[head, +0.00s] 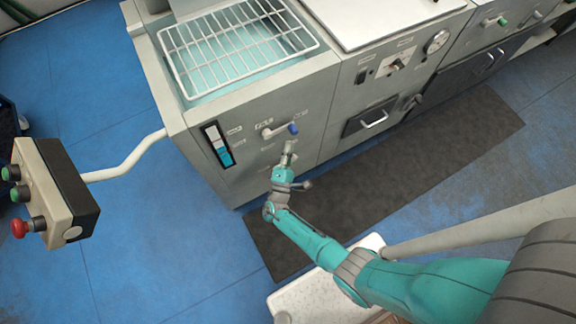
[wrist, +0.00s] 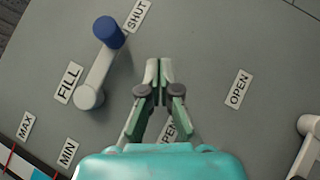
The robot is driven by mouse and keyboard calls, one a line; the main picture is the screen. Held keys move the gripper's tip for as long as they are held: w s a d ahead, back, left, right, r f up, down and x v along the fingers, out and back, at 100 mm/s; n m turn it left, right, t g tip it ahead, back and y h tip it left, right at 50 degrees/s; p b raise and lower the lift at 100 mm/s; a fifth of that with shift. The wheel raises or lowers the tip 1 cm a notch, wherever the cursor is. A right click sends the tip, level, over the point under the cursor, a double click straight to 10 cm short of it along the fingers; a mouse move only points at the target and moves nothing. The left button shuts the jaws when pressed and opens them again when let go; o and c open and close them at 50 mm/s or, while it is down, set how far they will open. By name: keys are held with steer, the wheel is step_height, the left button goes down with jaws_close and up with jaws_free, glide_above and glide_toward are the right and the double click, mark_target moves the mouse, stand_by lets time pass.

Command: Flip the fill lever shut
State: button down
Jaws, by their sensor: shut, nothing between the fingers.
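The fill lever is a pale bar with a blue knob on the grey front panel, in the head view (head: 280,130) and the wrist view (wrist: 98,70). In the wrist view its pivot is beside the FILL label (wrist: 68,82), and its blue knob lies next to the SHUT label (wrist: 137,17). An OPEN label (wrist: 168,130) is partly hidden behind my gripper. My gripper (wrist: 159,68) is shut and empty, its fingertips to the right of the lever and apart from it. In the head view my gripper (head: 290,147) is just below the blue knob.
A level gauge (head: 218,145) is left of the lever; its MAX and MIN labels show in the wrist view. A wire rack (head: 237,45) lies over the basin above. Another pale handle (wrist: 308,125) is at the wrist view's right edge. A button box (head: 52,192) stands at left.

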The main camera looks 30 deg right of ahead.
steer(key=s+a+f, duration=0.2)
steer(key=s+f, duration=0.4)
steer(key=s, duration=0.1)
steer(key=shift+f, duration=0.2)
stand_by(0.6)
